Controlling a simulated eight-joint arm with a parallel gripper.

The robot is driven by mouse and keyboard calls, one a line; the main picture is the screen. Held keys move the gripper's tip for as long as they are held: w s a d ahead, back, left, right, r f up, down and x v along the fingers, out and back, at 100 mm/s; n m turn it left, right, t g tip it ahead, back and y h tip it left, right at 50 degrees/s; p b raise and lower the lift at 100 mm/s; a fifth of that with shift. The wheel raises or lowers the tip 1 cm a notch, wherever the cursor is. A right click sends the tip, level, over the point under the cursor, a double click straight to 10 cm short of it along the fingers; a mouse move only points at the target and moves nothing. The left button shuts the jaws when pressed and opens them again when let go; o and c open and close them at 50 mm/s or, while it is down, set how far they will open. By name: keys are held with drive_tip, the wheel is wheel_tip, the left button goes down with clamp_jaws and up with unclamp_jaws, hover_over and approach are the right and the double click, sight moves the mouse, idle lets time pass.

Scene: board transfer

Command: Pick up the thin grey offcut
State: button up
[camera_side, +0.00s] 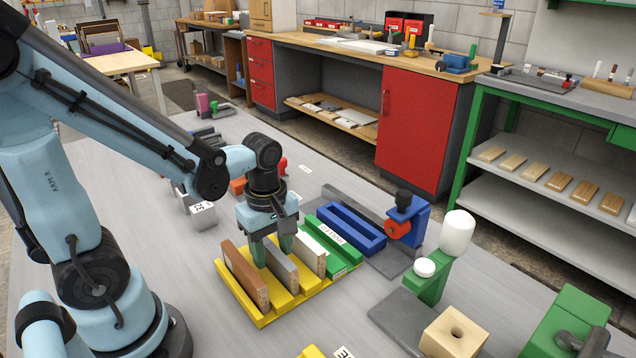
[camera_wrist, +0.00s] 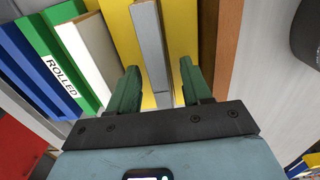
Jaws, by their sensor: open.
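The thin grey offcut (camera_side: 283,274) stands on edge in a slot of the yellow rack (camera_side: 262,321), between a brown board (camera_side: 245,274) and a pale board (camera_side: 310,256). My gripper (camera_side: 272,254) is above the rack, pointing down, with its green fingers at the offcut's upper part. In the wrist view my gripper (camera_wrist: 160,70) is open, and the grey offcut (camera_wrist: 150,45) lies between the two fingers, with visible gaps at both sides. The near part of the offcut is partly hidden by the gripper body.
A green rack (camera_side: 335,250) labelled ROLLED and a blue rack (camera_side: 350,228) stand right of the yellow one. A blue and red fixture (camera_side: 405,220) and a green clamp (camera_side: 434,282) with white knobs stand farther right.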

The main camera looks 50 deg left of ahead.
drive_tip(key=shift+c, duration=0.2)
clamp_jaws()
drive_tip(key=shift+r, duration=0.15)
